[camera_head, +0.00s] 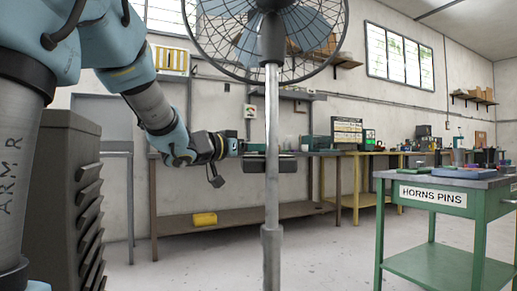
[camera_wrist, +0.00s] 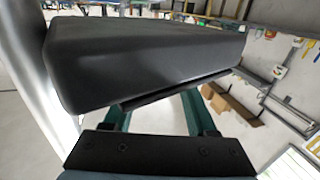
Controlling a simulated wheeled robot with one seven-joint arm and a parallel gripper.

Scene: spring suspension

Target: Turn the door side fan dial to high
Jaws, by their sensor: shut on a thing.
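A pedestal fan (camera_head: 273,100) stands close in front of me in the head view, with a steel pole and a caged blue-bladed head. Its dark control box (camera_head: 287,163) shows on both sides of the pole, and the box (camera_wrist: 150,55) fills the upper wrist view. My gripper (camera_wrist: 158,112) has its two teal fingers reaching up to the box, tips hidden at its edge. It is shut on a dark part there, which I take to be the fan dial. The dial's face and setting are hidden. In the head view, the pole and box cover the fingertips.
The fan pole also runs close along the left of the wrist view. A dark cabinet (camera_head: 62,200) stands at the left. A brown bench (camera_head: 230,220) lines the back wall. A green table (camera_head: 440,265) labelled HORNS PINS stands at the right. The floor between is clear.

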